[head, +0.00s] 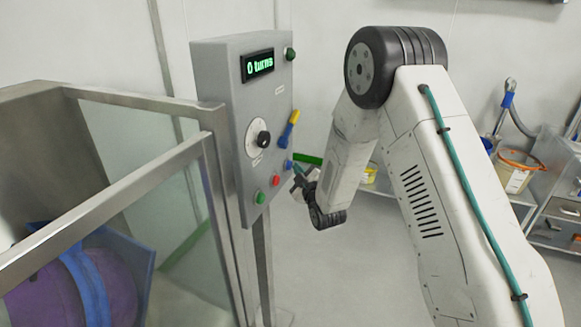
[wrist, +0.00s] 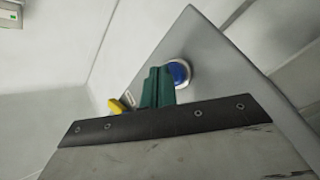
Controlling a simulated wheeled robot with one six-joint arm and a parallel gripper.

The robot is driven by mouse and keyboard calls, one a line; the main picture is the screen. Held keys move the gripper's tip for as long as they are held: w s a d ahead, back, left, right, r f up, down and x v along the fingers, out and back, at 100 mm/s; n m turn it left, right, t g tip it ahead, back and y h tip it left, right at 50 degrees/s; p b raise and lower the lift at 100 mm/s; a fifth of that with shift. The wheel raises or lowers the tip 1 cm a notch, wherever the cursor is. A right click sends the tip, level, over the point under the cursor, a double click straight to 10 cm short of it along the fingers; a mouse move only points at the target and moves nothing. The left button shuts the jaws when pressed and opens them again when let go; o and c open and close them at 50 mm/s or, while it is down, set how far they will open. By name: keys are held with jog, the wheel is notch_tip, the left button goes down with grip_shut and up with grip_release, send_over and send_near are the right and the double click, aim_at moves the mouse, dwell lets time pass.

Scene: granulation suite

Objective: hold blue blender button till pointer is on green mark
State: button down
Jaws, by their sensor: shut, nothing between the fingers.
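The blue button (head: 289,165) is on the front face of a grey control panel (head: 236,95). In the wrist view the blue button (wrist: 180,73) sits in a pale ring, partly covered by my fingers. My gripper (head: 298,176) is shut and empty, its tips close to the button; I cannot tell whether they touch it. The green fingers also show in the wrist view (wrist: 158,88). The panel's display (head: 258,65) reads "0 turns". A purple drum (head: 75,290) with a blue strap is at lower left behind a framed guard. I cannot make out the pointer or green mark.
The panel also carries a white dial with a black knob (head: 263,138), a yellow-and-blue lever (head: 289,129), a red button (head: 276,181) and a green button (head: 261,197). A metal guard frame (head: 130,185) stands left. A shelf with tubs (head: 516,170) is at right.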

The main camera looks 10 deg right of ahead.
jog(key=shift+w+a, duration=0.25)
jog(key=shift+a, duration=0.15)
dwell(1.2)
jog(key=shift+s+d, duration=0.1)
dwell(1.1)
jog(key=shift+s+d, duration=0.45)
jog(key=shift+d, duration=0.25)
jog(key=s+d, duration=0.1)
jog(key=d, duration=0.1)
jog(key=s+d, duration=0.2)
dwell(0.3)
dwell(0.7)
